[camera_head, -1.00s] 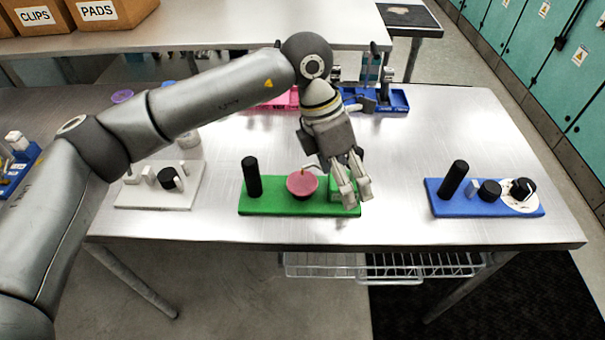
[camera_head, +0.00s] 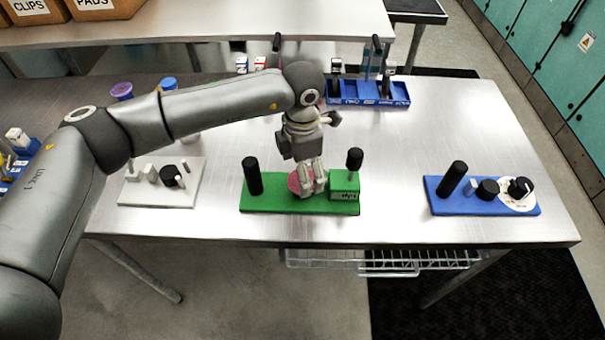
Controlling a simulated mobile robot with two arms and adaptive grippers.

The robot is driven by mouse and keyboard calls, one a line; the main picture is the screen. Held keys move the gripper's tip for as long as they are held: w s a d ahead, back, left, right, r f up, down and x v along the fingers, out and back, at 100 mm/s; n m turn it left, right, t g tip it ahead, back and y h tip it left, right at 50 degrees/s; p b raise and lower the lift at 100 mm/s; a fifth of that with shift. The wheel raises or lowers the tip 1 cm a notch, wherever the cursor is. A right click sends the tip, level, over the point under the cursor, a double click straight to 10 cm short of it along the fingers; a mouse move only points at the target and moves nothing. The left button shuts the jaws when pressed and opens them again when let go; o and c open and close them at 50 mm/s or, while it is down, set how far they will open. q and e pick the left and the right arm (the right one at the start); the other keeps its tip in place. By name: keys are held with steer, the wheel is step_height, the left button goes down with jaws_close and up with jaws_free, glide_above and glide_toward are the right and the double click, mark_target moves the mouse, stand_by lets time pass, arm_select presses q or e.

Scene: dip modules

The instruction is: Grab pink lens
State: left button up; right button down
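The pink lens (camera_head: 294,184) is a round pink disc on the green module (camera_head: 278,207), between a black upright post (camera_head: 252,176) and a green block (camera_head: 344,184) topped by a black knob. My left gripper (camera_head: 313,188) points down over the lens's right side. Its fingers hide part of the lens. The fingertips are at the lens, but I cannot tell whether they touch it or have closed on it. My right gripper is out of view.
A white module (camera_head: 155,196) lies to the left and a blue module (camera_head: 482,207) to the right. A blue tray (camera_head: 392,101) and several upright parts stand at the back. The metal table (camera_head: 450,120) is clear at the back right.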

arm_select(q)
steer(key=shift+s+f, duration=0.15)
steer(key=shift+f, duration=0.65)
steer(key=shift+c, duration=0.3)
steer(key=c, duration=0.9)
steer(key=shift+r, duration=0.1)
